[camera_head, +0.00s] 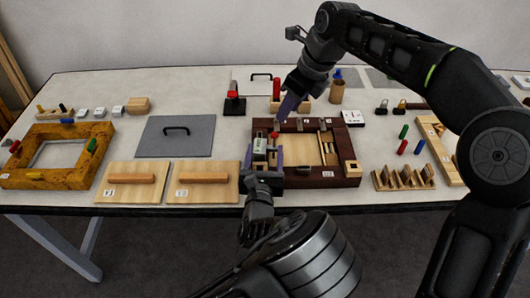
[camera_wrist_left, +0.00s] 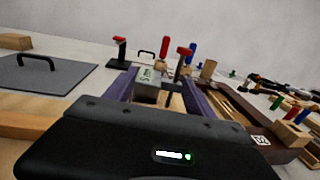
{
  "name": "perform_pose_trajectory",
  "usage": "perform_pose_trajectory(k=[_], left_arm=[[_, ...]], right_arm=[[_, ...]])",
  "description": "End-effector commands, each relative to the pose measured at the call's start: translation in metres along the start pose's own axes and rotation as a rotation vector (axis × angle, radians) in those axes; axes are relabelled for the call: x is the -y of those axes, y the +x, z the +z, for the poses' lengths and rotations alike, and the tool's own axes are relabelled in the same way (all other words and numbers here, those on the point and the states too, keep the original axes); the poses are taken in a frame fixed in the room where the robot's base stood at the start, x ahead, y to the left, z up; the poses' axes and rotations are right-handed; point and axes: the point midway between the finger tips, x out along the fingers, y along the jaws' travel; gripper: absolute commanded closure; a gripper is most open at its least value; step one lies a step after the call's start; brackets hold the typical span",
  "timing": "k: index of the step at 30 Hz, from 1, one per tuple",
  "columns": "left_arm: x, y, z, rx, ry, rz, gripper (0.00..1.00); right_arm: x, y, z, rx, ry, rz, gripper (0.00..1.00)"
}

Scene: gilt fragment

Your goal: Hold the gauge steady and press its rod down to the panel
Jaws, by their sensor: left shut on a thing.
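The gauge, a small grey block with a pale label (camera_head: 260,146), is at the left side of a dark red-brown framed panel (camera_head: 345,170). It also shows in the left wrist view (camera_wrist_left: 147,84). My left gripper (camera_head: 262,158) is shut on the gauge, with a purple finger on either side. A dark rod with a red top (camera_wrist_left: 184,51) stands upright by the gauge; its red top shows in the head view (camera_head: 275,134). My right gripper (camera_head: 281,116) points down just above the red top; its finger gap is hidden by the side-on angle.
Two wooden boards with handles (camera_head: 130,195) and a grey plate with a black handle (camera_head: 175,136) lie left of the panel. A yellow frame (camera_head: 20,180) is farther left. A slotted wooden rack (camera_head: 403,186) stands to the right. A red-topped stand (camera_head: 234,104) is behind.

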Motion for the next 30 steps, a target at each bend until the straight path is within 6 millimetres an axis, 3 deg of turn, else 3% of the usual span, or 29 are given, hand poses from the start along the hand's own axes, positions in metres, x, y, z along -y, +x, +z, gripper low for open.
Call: perform_pose_trajectory(k=[7,11,17,30], left_arm=[[0.000,0.000,0.000,0.000,0.000,0.000,0.82],[0.000,0.000,0.000,0.000,0.000,0.000,0.82],[0.000,0.000,0.000,0.000,0.000,0.000,0.82],[0.000,0.000,0.000,0.000,0.000,0.000,0.82]], right_arm=[[-0.014,0.011,0.009,-0.014,-0.034,0.013,0.86],[-0.017,0.020,0.014,-0.031,-0.225,0.003,0.96],[-0.018,0.031,0.019,-0.055,-0.696,-0.007,1.00],[-0.011,0.043,0.024,-0.133,-1.930,0.009,1.00]])
